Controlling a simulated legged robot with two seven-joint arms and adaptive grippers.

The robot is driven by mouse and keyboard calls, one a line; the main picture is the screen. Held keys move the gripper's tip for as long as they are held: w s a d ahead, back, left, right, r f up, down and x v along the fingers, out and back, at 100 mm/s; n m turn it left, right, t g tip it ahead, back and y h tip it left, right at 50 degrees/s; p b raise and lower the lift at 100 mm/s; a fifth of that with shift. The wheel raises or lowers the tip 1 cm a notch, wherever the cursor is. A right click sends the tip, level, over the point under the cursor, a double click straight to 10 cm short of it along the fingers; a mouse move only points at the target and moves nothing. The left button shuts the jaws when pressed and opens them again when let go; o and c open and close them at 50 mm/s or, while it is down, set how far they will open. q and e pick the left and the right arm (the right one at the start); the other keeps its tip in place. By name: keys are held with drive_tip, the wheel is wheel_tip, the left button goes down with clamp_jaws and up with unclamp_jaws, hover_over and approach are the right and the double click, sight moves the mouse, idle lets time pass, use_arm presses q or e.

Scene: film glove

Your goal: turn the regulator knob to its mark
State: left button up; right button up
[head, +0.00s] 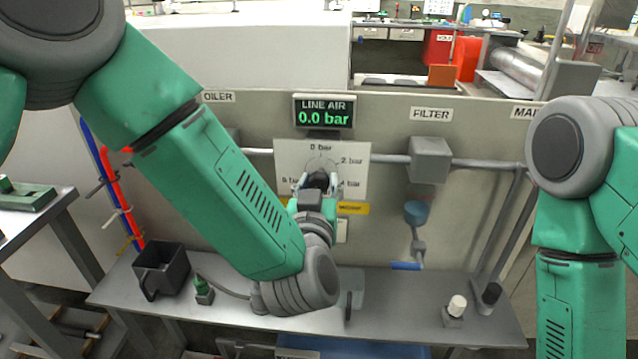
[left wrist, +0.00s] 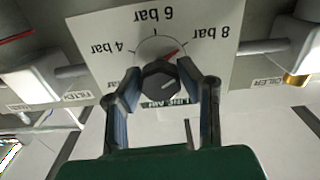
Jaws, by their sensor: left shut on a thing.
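The regulator knob (left wrist: 158,78) is dark and faceted, with a pale line on its face. It sits on a white dial plate (head: 292,155) marked in bar; in the head view it is mostly hidden by my gripper. My left gripper (head: 318,184) is shut on the knob, one finger on each side. In the left wrist view the plate appears upside down, and a red mark (left wrist: 171,53) shows at the knob's edge between 6 bar and 8 bar. The LINE AIR display (head: 323,113) above reads 0.0 bar. My right gripper is out of view.
Grey pipe runs along the panel to a filter block (head: 429,160) at the right. A blue-topped fitting (head: 416,212) hangs below it. On the bench (head: 390,320) stand a black bin (head: 161,270), a green-topped fitting (head: 203,290) and a white-capped fitting (head: 455,308).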

use_arm(q)
drive_tip(key=shift+n, duration=0.3)
drive_tip(key=n, duration=1.1)
drive_tip(key=shift+f, duration=0.1)
idle(0.7)
drive_tip(key=o, duration=1.2)
drive_tip(key=shift+s, duration=0.1)
drive_tip(key=s, duration=0.8)
drive_tip(key=s+a, duration=0.1)
drive_tip(key=s, duration=0.2)
drive_tip(key=shift+s, duration=0.4)
